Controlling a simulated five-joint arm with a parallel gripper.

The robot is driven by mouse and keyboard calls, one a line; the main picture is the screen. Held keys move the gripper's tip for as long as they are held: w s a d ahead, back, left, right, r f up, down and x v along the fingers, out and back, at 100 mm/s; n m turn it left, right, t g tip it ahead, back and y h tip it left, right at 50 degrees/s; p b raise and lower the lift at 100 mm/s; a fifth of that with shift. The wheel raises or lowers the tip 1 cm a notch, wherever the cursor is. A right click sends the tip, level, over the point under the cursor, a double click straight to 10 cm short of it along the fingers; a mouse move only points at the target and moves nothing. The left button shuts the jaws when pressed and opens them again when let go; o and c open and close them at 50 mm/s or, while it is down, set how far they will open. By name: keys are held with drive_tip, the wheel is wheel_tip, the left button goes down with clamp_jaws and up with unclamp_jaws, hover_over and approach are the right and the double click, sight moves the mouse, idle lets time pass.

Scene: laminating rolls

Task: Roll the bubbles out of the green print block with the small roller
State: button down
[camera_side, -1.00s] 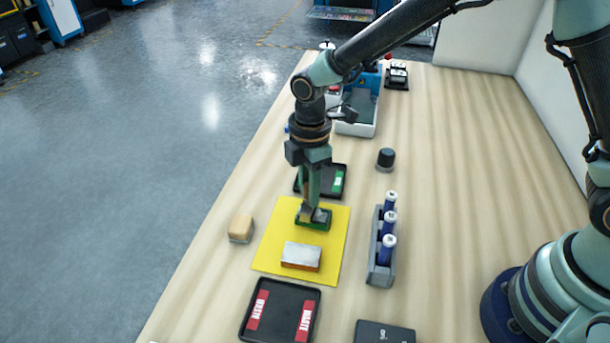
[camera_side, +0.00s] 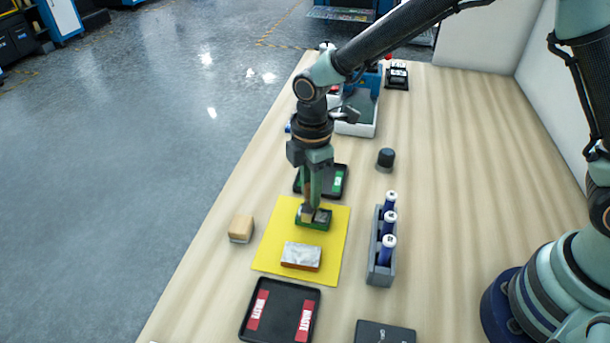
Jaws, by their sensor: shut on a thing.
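The green print block (camera_side: 326,224) lies on the far part of the yellow mat (camera_side: 335,262). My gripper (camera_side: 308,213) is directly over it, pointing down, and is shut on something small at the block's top. The held thing is mostly hidden by the fingers, so I cannot make out the small roller's shape. A second block, orange-brown with a pale grey top (camera_side: 301,254), lies nearer on the same mat. Several blue rollers with white ends (camera_side: 388,244) stand in a grey rack (camera_side: 379,276) to the right of the mat.
A black tray with red waste labels (camera_side: 279,318) is in front of the mat. A black tray with a green label (camera_side: 341,170) is behind it. A tan block (camera_side: 241,228) sits left, near the table edge. A dark round knob (camera_side: 385,158) stands behind the rack.

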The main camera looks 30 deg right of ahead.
drive_tip(key=shift+s+d, duration=0.95)
drive_tip(key=shift+s, duration=0.15)
drive_tip(key=shift+w+a, duration=1.45)
drive_tip(key=shift+w, duration=0.2)
drive_tip(key=shift+s+d, duration=1.5)
drive_tip(key=shift+s, duration=0.15)
wheel_tip(320, 180, up, 6)
idle(0.8)
